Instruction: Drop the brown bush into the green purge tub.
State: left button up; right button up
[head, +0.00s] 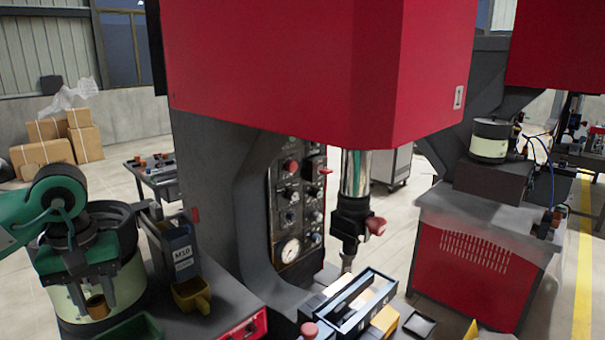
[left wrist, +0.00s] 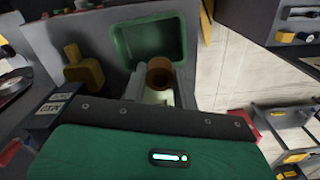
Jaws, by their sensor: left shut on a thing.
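The brown bush (head: 97,308) is a short brown ring. My left gripper (head: 94,290) is shut on it and points down, in front of the cream side of the bowl feeder in the head view. The bush also shows between the fingertips in the left wrist view (left wrist: 160,70). The green purge tub (head: 137,329) is partly cut off at the bottom of the head view, to the right of the bush. In the left wrist view the tub (left wrist: 122,43) shows whole, just beyond the bush, and looks empty. My right gripper is not in view.
The bowl feeder (head: 129,290) with its dark bowl stands behind my left gripper. A yellow scoop-like bin (head: 191,294) and a dark M10-labelled container (head: 178,250) stand right of it. The large red-and-grey press (head: 235,200) rises further right.

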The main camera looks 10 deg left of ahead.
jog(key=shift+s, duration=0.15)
pick_arm(q)
jog(key=o, duration=1)
jog(key=shift+o, duration=0.3)
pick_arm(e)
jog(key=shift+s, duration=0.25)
pick_arm(q)
jog(key=shift+r, duration=0.1)
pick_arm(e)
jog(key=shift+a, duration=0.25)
pick_arm(q)
jog(key=shift+r, duration=0.25)
notch_tip(320, 180, up, 3)
jog(key=shift+f, duration=0.15)
notch_tip(320, 180, up, 10)
jog(key=p, duration=0.4)
jog(key=shift+r, duration=0.25)
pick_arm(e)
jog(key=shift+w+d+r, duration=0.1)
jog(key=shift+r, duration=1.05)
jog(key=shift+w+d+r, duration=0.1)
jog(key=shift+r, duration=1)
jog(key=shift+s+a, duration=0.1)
